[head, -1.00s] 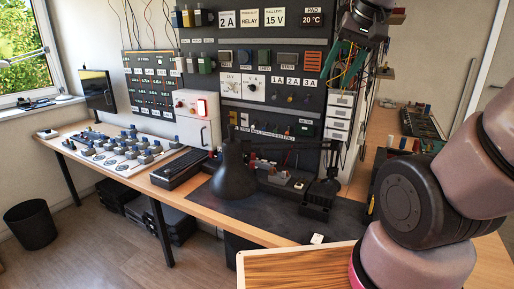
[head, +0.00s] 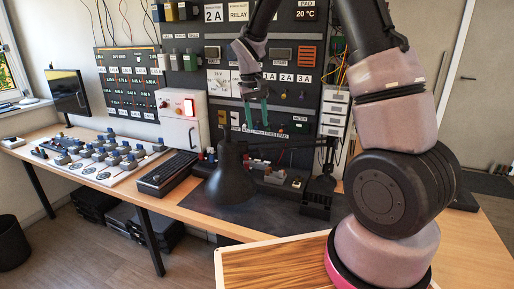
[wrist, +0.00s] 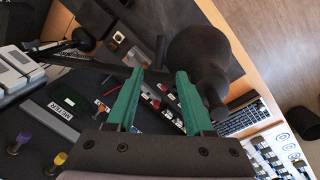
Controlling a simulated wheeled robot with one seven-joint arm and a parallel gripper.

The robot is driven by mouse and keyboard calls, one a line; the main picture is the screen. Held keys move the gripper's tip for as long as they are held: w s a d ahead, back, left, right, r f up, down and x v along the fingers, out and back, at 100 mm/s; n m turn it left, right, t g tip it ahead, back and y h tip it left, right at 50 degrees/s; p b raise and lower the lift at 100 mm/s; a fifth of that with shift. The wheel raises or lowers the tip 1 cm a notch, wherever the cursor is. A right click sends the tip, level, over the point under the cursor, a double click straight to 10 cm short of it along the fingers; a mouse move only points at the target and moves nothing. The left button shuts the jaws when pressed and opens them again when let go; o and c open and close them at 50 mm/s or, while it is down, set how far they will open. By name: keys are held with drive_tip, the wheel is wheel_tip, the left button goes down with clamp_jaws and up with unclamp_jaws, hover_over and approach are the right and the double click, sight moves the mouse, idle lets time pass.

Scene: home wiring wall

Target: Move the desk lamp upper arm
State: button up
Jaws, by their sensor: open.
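The black desk lamp stands on the workbench. Its wide shade (head: 231,180) hangs at the left and also fills the upper right of the wrist view (wrist: 198,58).
A dark panel wall with labelled modules (head: 228,80) stands close behind the lamp. A white box with a red light (head: 183,120) and a black keyboard (head: 168,172) are to the left. A wooden board (head: 275,267) lies in front. The dark mat (head: 262,215) has some free room.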

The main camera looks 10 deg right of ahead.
sight(261, 151)
drive_tip(key=f, duration=0.3)
drive_tip(key=d+f, duration=0.1)
drive_tip(key=f, duration=0.6)
drive_tip(key=shift+d+f, duration=0.15)
drive_tip(key=shift+f, duration=0.1)
clamp_jaws()
idle(1.0)
